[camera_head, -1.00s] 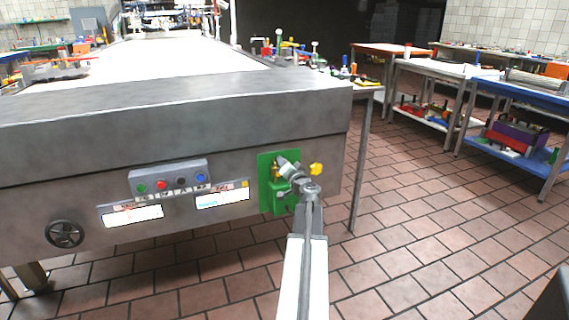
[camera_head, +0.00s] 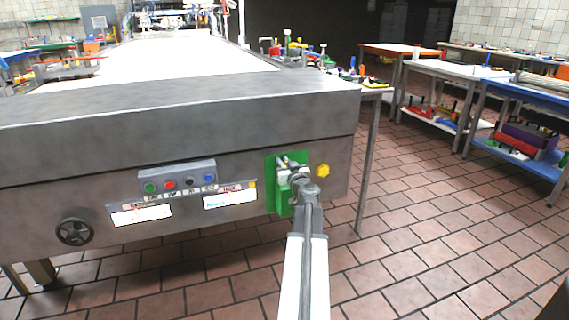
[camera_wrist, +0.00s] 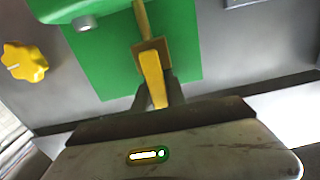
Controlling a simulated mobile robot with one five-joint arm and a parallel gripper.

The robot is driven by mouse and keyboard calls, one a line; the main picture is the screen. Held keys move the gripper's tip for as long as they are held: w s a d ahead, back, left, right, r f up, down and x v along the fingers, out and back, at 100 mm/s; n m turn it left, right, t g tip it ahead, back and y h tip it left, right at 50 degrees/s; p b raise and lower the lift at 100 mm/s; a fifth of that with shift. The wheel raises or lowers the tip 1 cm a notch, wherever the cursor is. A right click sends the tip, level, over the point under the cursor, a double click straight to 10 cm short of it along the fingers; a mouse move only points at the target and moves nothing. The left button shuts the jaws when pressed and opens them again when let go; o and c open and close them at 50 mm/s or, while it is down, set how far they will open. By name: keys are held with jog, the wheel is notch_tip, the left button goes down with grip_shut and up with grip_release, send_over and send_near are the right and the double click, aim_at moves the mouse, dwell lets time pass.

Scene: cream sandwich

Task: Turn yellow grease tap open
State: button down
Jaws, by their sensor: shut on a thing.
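The yellow grease tap (camera_wrist: 152,72) shows in the wrist view as a yellow lever with a square brownish-yellow block, in front of a green plate (camera_wrist: 185,45). My gripper (camera_wrist: 157,92) has its dark fingers on either side of the lever's lower end and is shut on it. In the head view, my gripper (camera_head: 289,174) is at the green plate (camera_head: 272,192) on the right of the machine's front. There my gripper and arm mostly hide the tap.
A yellow knob (camera_head: 323,171) sits just right of the green plate; it is on the left in the wrist view (camera_wrist: 25,62). A button box (camera_head: 178,180), two labels and a black handwheel (camera_head: 75,232) are on the machine's front. Tiled floor (camera_head: 430,250) at right is clear.

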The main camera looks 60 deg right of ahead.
jog(key=shift+a+n, duration=0.1)
jog(key=shift+n, duration=0.2)
jog(key=c, duration=1.4)
grip_release()
jog(key=shift+o, duration=0.2)
jog(key=v, duration=0.7)
jog(key=shift+s+a, duration=0.2)
jog(key=shift+a, duration=0.05)
